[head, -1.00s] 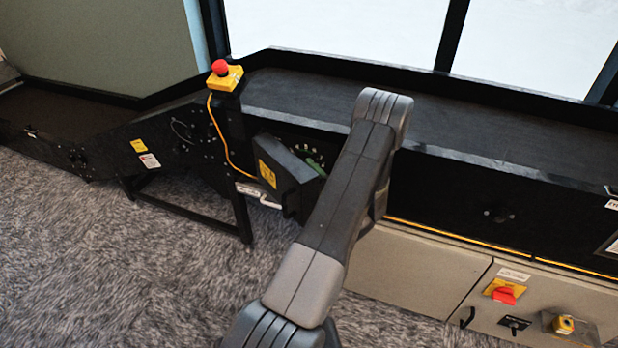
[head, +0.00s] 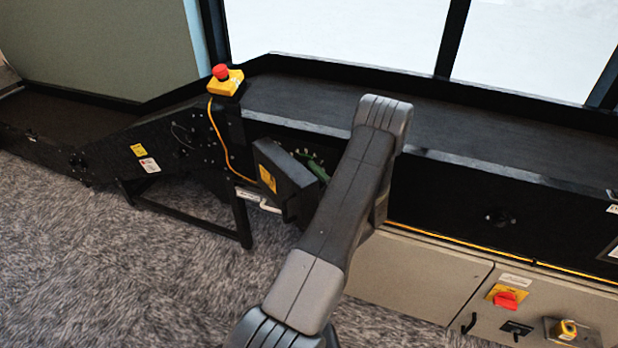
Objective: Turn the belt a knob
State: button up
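No knob is clearly labelled as belt a at this size. On the light grey cabinet at the lower right are a red rotary switch (head: 506,299) on a yellow plate and a small black knob (head: 517,329) below it. A dark round fitting (head: 500,217) also shows on the black conveyor side above. I cannot tell which of these is the belt a knob. My arm crosses the middle of the head view, apart from these controls in the picture. My gripper is out of view.
A long black conveyor (head: 330,105) runs across the back. A red emergency button (head: 221,72) on a yellow box stands at its left end. A black guard box (head: 284,182) juts out, with green parts behind it. A yellow control (head: 566,328) sits at far right. Carpet is clear at left.

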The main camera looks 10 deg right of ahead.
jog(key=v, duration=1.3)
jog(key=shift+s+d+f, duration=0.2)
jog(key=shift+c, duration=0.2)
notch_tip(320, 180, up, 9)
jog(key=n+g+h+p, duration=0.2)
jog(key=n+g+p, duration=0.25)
jog(key=p, duration=0.25)
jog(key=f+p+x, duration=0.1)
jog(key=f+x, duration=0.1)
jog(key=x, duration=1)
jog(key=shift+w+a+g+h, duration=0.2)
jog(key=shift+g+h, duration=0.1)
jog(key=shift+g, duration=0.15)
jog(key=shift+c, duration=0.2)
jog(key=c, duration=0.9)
